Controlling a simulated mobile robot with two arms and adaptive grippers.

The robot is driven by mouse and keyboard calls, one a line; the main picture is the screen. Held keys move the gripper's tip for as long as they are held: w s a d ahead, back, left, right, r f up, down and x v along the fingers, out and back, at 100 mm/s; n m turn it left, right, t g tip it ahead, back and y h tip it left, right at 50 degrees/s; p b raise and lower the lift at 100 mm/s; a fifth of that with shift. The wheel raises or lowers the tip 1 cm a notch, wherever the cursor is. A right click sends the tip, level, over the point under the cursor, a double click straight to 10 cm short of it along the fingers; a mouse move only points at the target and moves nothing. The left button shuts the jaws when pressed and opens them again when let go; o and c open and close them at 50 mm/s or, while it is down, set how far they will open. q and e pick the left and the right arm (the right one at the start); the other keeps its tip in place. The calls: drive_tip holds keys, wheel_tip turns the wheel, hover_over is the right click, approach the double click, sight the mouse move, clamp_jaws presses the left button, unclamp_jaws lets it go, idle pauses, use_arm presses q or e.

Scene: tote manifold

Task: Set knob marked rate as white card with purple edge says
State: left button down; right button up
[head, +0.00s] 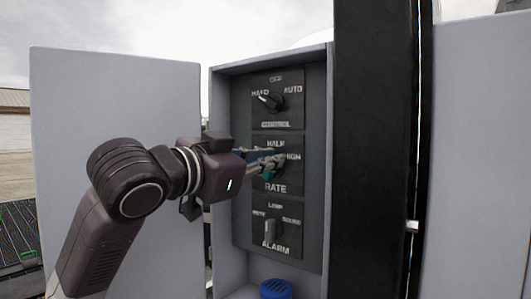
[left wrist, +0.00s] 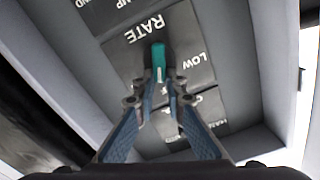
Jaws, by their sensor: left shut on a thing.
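The rate knob (left wrist: 158,60) is teal and sits on a dark plate lettered RATE (head: 275,188) in the middle of the panel. HALF is above it and a partly covered label ending in "GH" is to its right; LOW (left wrist: 196,66) shows in the left wrist view. My left gripper (head: 272,163) is shut on the rate knob, with a blue-grey finger on each side (left wrist: 160,91). A pale mark lies on the knob's HALF-side end, partly between the fingertips; its exact pointing is hard to tell. No white card with a purple edge is in view.
The control knob (head: 269,101) is above, turned towards HAND. The alarm knob (head: 270,231) is below, upright towards LAMP. An open grey door (head: 110,90) stands left of the cabinet and a dark post (head: 375,150) right. A blue round item (head: 275,289) sits at the cabinet's bottom.

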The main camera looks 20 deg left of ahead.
use_arm(q)
drive_tip(key=m+p, duration=0.1)
drive_tip(key=m, duration=0.1)
drive_tip(key=m+p, duration=0.1)
drive_tip(key=m, duration=0.1)
drive_tip(key=d+f+m+p, duration=0.1)
drive_tip(key=m, duration=0.2)
drive_tip(key=shift+s, duration=0.2)
drive_tip(key=shift+m, duration=0.3)
drive_tip(key=c, duration=2)
unclamp_jaws()
drive_tip(key=shift+w, duration=0.1)
